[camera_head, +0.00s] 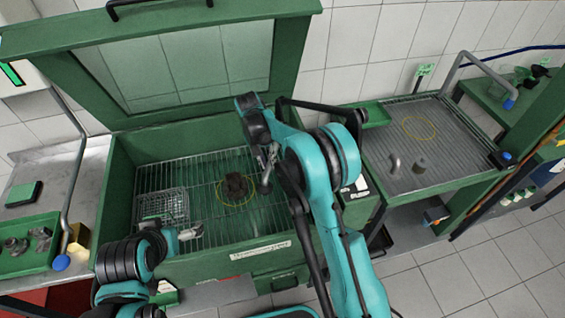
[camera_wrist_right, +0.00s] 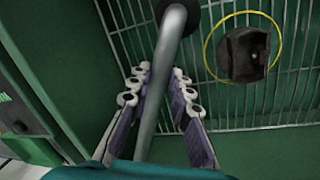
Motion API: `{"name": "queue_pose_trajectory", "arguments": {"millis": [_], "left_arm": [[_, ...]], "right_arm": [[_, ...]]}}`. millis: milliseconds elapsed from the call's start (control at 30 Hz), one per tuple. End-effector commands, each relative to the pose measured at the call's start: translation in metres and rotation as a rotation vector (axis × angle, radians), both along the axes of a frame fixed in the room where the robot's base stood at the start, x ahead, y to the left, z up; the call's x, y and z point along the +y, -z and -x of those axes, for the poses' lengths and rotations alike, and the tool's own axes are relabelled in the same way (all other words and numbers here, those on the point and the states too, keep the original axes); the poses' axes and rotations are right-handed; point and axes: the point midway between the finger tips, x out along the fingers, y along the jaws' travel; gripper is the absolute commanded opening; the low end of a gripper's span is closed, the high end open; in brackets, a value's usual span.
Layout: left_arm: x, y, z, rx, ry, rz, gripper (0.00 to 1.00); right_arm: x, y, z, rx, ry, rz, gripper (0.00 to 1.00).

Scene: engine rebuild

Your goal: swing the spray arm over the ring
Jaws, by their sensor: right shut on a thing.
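The spray arm is a grey bent tube (camera_wrist_right: 166,62) that runs between the fingers of my right gripper (camera_wrist_right: 160,82) in the right wrist view. In the head view that gripper (camera_head: 266,170) is shut on it inside the open green washer cabinet, with the tube mostly hidden by my arm. A yellow ring (camera_head: 237,207) is marked on the wire rack, around a dark lumpy part (camera_head: 235,185). The ring (camera_wrist_right: 206,47) also shows in the right wrist view, to the right of the tube and apart from it. My left gripper (camera_head: 190,233) is low over the cabinet's front left; its opening is unclear.
A wire basket (camera_head: 165,205) sits on the rack's left. The raised lid (camera_head: 190,60) stands behind. A ribbed drain table (camera_head: 440,150) with another yellow ring is at right. A green parts tray (camera_head: 30,262) and a blue-tipped pipe (camera_head: 72,190) are at left.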

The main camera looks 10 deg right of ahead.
Motion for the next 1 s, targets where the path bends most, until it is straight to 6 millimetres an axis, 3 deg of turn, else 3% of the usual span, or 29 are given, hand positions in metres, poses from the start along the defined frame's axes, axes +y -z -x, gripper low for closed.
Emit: {"name": "queue_pose_trajectory", "arguments": {"millis": [200,400,700,1000], "left_arm": [[0.0,-0.006,0.0,0.0,0.0,0.0,1.0],[0.0,-0.012,0.0,0.0,0.0,0.0,1.0],[0.0,-0.018,0.0,0.0,0.0,0.0,1.0],[0.0,-0.019,0.0,0.0,0.0,0.0,1.0]], "right_arm": [[0.04,-0.001,-0.025,0.001,0.19,0.0,0.0],[0.064,-0.001,-0.047,0.002,0.335,-0.001,0.0],[0.083,0.0,-0.069,0.0,0.461,-0.002,0.0],[0.087,0.0,-0.076,-0.002,0.496,-0.002,0.0]]}}
